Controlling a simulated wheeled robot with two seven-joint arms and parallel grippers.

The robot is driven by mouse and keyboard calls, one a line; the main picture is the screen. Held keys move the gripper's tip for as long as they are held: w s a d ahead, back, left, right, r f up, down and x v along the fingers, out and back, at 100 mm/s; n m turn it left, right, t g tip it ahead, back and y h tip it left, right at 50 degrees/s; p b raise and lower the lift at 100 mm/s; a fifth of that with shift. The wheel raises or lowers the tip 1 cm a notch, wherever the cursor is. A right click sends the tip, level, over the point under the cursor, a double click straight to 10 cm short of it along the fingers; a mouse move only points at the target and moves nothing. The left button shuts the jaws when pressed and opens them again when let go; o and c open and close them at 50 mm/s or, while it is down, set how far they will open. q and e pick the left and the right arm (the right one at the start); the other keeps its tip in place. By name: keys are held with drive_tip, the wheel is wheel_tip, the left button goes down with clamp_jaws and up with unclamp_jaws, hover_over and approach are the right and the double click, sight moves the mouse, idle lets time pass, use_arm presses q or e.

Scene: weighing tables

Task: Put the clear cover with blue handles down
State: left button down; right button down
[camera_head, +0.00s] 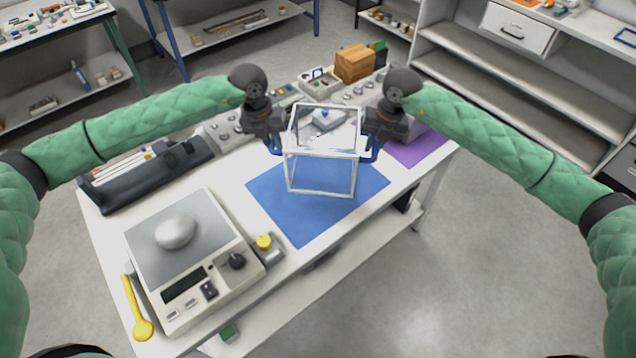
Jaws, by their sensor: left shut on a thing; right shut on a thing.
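The clear cover (322,172) is a see-through box with white edges and a blue handle on each side. It is upright over the blue mat (282,218) in the middle of the table. I cannot tell whether its lower edge touches the mat. My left gripper (276,148) is shut on the left blue handle. My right gripper (368,150) is shut on the right blue handle. The grippers hide most of both handles.
A scale (185,300) with a pale rounded object (175,231) on its pan stands at the front left. A yellow spoon (131,300) lies beside it. A black rack (150,178), a purple mat (415,150) and a wooden box (355,62) are further back.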

use_arm(q)
drive_tip(key=shift+f, duration=0.15)
use_arm(e)
drive_tip(key=shift+f, duration=0.15)
